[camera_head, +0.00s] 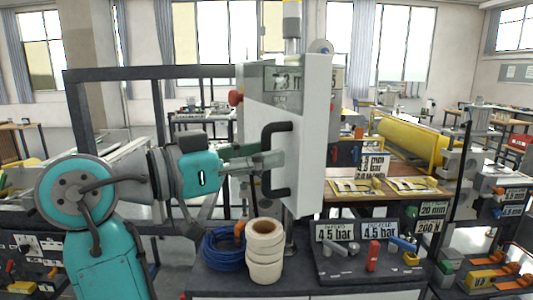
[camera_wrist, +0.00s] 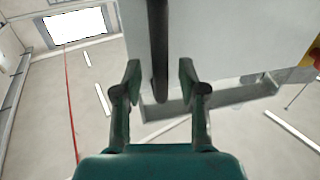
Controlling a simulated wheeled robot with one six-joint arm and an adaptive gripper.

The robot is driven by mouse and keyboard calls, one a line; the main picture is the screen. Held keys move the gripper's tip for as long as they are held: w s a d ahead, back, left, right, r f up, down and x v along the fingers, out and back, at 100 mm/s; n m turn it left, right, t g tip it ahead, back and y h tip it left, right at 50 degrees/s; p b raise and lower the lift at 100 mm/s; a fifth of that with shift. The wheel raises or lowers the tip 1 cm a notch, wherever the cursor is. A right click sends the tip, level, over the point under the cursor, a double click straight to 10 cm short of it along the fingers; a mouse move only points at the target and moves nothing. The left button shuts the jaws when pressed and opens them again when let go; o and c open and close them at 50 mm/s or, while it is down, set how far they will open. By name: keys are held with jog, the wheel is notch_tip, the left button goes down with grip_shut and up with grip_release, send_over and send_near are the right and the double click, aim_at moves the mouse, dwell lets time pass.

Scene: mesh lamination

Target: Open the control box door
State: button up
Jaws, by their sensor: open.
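The control box (camera_head: 285,78) stands upright in the middle of the head view, with a pale grey-white door panel (camera_head: 310,150). A black C-shaped handle (camera_head: 276,160) runs vertically on the panel. My gripper (camera_head: 270,160) reaches in from the left at the handle's mid-height. In the wrist view, my gripper (camera_wrist: 160,82) is open, with one finger on each side of the black handle bar (camera_wrist: 158,45). Gaps show between the bar and both fingers. The wrist view also shows the pale door panel (camera_wrist: 235,45). I cannot tell how far the door stands open.
A red button (camera_head: 236,98) sits on the box's left side. Below are a stack of cream rolls (camera_head: 265,250), a blue cable coil (camera_head: 223,250) and a dark bench (camera_head: 330,270) with pressure signs. A dark frame (camera_head: 150,72) stands behind my arm.

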jog(key=v, duration=1)
jog(key=shift+s+a, duration=0.2)
jog(key=shift+a, duration=0.05)
jog(key=shift+f, duration=0.1)
